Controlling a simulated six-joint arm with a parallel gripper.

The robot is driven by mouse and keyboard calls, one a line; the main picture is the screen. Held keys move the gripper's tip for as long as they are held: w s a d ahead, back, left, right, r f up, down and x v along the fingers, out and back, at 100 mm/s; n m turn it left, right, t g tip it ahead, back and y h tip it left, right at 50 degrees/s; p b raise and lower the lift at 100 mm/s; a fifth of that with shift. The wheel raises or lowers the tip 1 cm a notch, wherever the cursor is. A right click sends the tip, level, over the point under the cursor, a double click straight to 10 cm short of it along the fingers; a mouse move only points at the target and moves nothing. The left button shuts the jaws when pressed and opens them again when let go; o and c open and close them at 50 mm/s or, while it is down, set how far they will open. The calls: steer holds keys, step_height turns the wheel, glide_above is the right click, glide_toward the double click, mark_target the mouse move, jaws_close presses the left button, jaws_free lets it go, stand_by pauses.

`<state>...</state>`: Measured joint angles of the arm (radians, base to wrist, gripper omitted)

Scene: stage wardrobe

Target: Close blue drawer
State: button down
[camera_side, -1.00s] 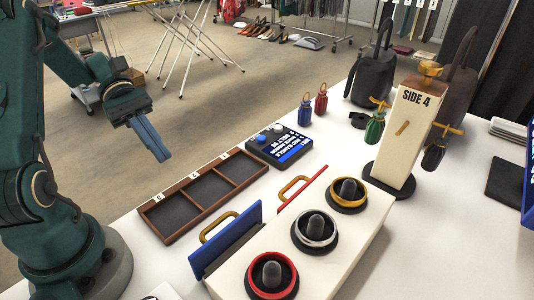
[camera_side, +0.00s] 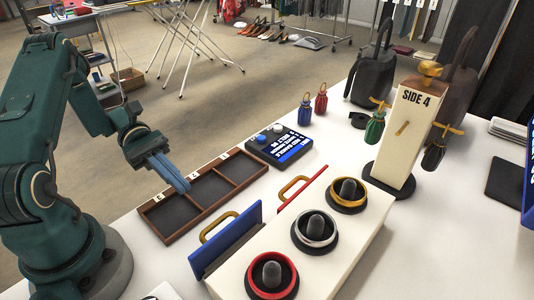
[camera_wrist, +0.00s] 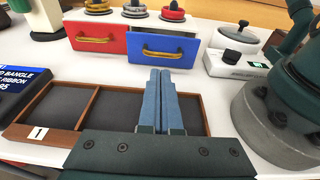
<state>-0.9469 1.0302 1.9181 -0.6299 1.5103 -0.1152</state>
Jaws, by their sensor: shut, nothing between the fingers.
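The blue drawer (camera_side: 226,240) stands pulled out from the white cabinet (camera_side: 345,245) in the side view, with a gold handle on its front. In the wrist view the blue drawer (camera_wrist: 162,49) sits ahead of my fingers, right of the red drawer (camera_wrist: 98,38). My gripper (camera_side: 183,187) is shut and empty, over the left part of the wooden tray, apart from the blue drawer. In the wrist view my gripper (camera_wrist: 161,75) points toward the blue drawer.
The brown wooden tray (camera_side: 196,224) with empty compartments lies in front of the drawers. Bangles on stands top the cabinet, such as the red bangle (camera_side: 271,274). A display box (camera_side: 279,146) and a tall SIDE 4 stand (camera_side: 396,140) are farther back.

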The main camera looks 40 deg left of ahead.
mark_target(219, 223)
steer(key=x, duration=0.7)
steer(key=shift+d+f, duration=0.1)
steer(key=shift+d, duration=0.3)
steer(key=shift+r+x, duration=0.25)
steer(key=shift+x, duration=0.85)
steer(key=shift+r+x, duration=0.2)
steer(key=shift+x, duration=0.9)
steer(key=shift+d, duration=0.1)
